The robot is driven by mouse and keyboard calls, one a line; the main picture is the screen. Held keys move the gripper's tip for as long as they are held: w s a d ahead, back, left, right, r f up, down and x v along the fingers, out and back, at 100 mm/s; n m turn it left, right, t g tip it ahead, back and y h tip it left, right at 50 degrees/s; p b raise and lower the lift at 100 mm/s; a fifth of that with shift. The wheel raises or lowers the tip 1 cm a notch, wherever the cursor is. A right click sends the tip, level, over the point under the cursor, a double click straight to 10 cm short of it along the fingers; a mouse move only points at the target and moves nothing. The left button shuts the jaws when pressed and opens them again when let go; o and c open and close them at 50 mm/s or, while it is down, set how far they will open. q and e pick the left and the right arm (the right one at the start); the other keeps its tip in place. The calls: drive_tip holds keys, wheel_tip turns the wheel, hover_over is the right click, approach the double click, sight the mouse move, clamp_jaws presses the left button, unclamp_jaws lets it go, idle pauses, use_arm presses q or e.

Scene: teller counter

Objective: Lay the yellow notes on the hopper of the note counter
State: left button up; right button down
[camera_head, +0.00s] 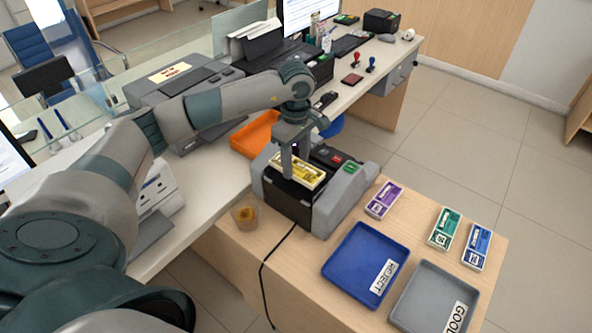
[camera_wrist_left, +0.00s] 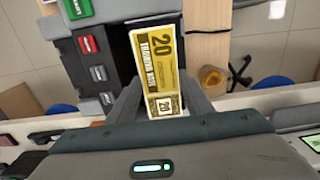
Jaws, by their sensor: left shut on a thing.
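The yellow notes (camera_head: 298,171) are a flat banded stack marked 20, and they also show in the left wrist view (camera_wrist_left: 158,60). My left gripper (camera_head: 293,170) is shut on the notes and holds them over the dark hopper of the note counter (camera_head: 318,207). I cannot tell whether the notes touch the hopper. The counter is grey and black with red and green buttons, which show at the left of the left wrist view (camera_wrist_left: 92,45). My right gripper is not in view.
A blue REJECT tray (camera_head: 343,254) and a grey GOOD tray (camera_head: 408,309) lie at the front right. Purple (camera_head: 384,199), green (camera_head: 445,228) and blue notes (camera_head: 476,246) lie behind them. A small amber cup (camera_head: 246,214) and a black cable are left of the counter. An orange tray (camera_head: 243,143) lies behind.

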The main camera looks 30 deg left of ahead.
sight(296, 167)
use_arm(q)
drive_tip(key=shift+f+p, duration=1)
drive_tip(key=shift+f, duration=0.95)
drive_tip(key=shift+f, duration=0.1)
drive_tip(key=shift+f, duration=0.15)
drive_tip(key=o, duration=1)
drive_tip(key=shift+o, duration=0.2)
drive_tip(key=shift+r, duration=0.25)
